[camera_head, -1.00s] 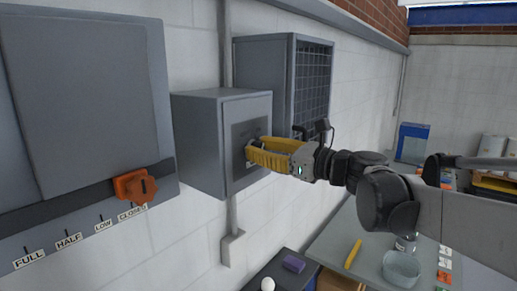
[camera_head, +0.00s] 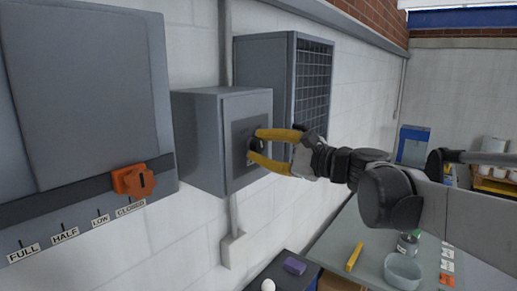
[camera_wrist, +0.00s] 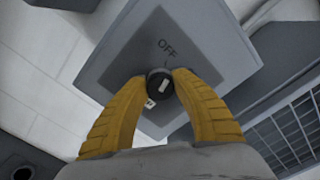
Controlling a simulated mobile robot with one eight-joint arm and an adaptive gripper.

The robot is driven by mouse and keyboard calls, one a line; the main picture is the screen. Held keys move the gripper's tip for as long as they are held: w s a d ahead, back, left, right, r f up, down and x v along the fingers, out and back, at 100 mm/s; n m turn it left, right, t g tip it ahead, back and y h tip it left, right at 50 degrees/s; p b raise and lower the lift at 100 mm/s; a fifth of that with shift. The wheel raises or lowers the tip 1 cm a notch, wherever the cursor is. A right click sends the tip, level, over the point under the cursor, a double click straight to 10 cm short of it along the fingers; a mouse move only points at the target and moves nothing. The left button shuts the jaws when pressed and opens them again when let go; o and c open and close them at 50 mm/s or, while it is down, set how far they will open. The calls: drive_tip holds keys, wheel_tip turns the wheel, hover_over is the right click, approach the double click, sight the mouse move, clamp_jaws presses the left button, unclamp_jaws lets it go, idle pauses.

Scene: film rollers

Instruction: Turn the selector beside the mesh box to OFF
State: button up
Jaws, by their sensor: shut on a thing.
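The selector is a small dark round knob (camera_wrist: 158,76) with a white mark, on the dark plate (camera_wrist: 140,55) of a grey box (camera_head: 200,140). The word OFF is printed above the knob in the wrist view; another label below it is mostly hidden. The white mark slants up and right; I cannot tell whether it lines up exactly with OFF. My gripper (camera_head: 254,145) has its yellow fingers closed on the knob from both sides, also in the wrist view (camera_wrist: 159,84). The mesh box (camera_head: 313,90) hangs just behind and right of the selector box.
A larger grey panel with an orange knob (camera_head: 132,180) and labels FULL, HALF, LOW, CLOSED is at the left. A conduit (camera_head: 226,50) runs up the wall. Below right, a table (camera_head: 345,225) holds a glass bowl (camera_head: 403,270) and a yellow bar (camera_head: 354,257).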

drive_tip(key=shift+n, duration=1.5)
drive_tip(key=o, duration=1.2)
drive_tip(key=v, duration=1.2)
